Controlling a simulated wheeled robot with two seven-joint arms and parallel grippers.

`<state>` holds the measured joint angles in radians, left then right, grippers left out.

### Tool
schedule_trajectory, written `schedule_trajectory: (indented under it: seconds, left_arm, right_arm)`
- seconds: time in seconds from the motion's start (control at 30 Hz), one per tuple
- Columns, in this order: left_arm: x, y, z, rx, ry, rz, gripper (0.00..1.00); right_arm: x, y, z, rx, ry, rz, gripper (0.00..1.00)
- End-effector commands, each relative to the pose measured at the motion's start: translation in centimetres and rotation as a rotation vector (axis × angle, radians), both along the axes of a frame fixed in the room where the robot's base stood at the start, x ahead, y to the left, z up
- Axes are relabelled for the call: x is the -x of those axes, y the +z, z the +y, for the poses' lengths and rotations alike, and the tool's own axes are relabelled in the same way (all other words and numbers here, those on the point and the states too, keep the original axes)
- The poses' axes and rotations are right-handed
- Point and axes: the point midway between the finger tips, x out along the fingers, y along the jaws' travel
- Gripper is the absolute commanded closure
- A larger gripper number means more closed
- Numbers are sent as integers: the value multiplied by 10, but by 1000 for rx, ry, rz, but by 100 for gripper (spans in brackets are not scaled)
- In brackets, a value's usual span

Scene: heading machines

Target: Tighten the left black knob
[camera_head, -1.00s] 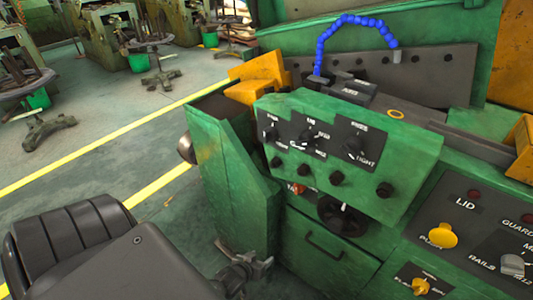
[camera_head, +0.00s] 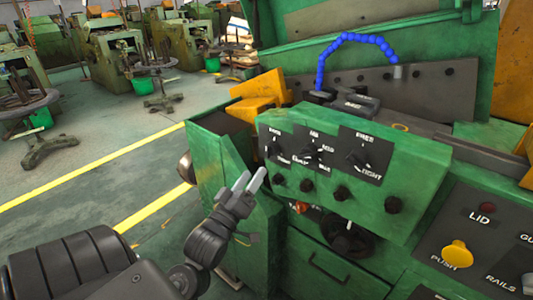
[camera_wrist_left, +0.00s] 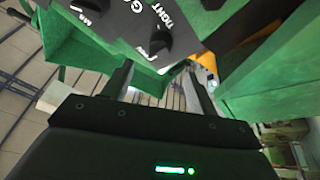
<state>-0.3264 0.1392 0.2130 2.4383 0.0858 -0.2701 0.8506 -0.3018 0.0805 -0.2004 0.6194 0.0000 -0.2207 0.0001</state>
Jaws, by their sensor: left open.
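The green control box (camera_head: 420,170) carries a top row of black selector knobs: a left one (camera_head: 272,148), a middle one (camera_head: 312,155) and a right one (camera_head: 357,160). Below is a row of small round black knobs, the leftmost one (camera_head: 278,180) nearest my left gripper. My left gripper (camera_head: 250,181) is open and empty, just left of and apart from the box's left end, fingers pointing up toward it. In the left wrist view, a black knob (camera_wrist_left: 157,42) on a dark labelled plate shows beyond the fingers (camera_wrist_left: 161,82). My right gripper is out of view.
A green side housing (camera_head: 222,180) stands behind my left gripper. A black handwheel (camera_head: 347,241) and a red button (camera_head: 300,207) sit under the box. A panel with a yellow push button (camera_head: 457,254) is at the right. Open floor (camera_head: 90,185) lies left.

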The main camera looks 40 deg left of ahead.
Motion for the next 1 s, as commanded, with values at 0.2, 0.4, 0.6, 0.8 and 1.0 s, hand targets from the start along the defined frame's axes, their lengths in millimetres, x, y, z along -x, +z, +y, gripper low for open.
schedule_trajectory:
  seconds: [0.2,0.4,0.6,0.8,1.0]
  left_arm:
    - [-40,17,7,-2,-1,-1,42]
    - [-68,24,12,0,-1,1,42]
    - [-80,26,15,-1,0,2,42]
    - [-81,26,15,-1,0,2,42]
    - [-81,26,15,-1,0,2,57]
  right_arm:
    - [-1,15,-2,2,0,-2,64]
    - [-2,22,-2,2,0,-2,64]
    - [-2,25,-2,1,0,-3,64]
    - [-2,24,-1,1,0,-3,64]
    - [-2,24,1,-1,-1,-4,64]
